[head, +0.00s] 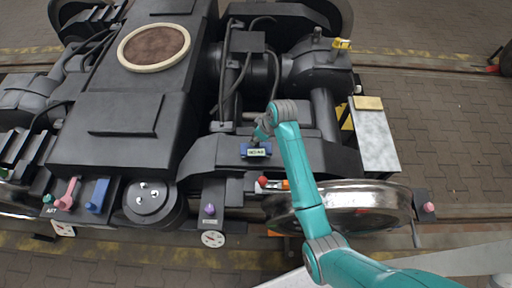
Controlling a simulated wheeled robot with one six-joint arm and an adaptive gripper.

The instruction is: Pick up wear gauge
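A small blue device with a pale lit display (257,151), which looks like the wear gauge, sits on the dark bogie frame (205,152) near the middle of the head view. My gripper (258,139) is at the end of the teal arm, directly above and behind the device, very close to it. The fingers are small and dark against the frame. I cannot tell whether they touch the device or how far apart they are.
A blue block (97,195) and a pink tool (67,194) stand at the left front. A tan block (368,103) rests on a grey plate (376,140).

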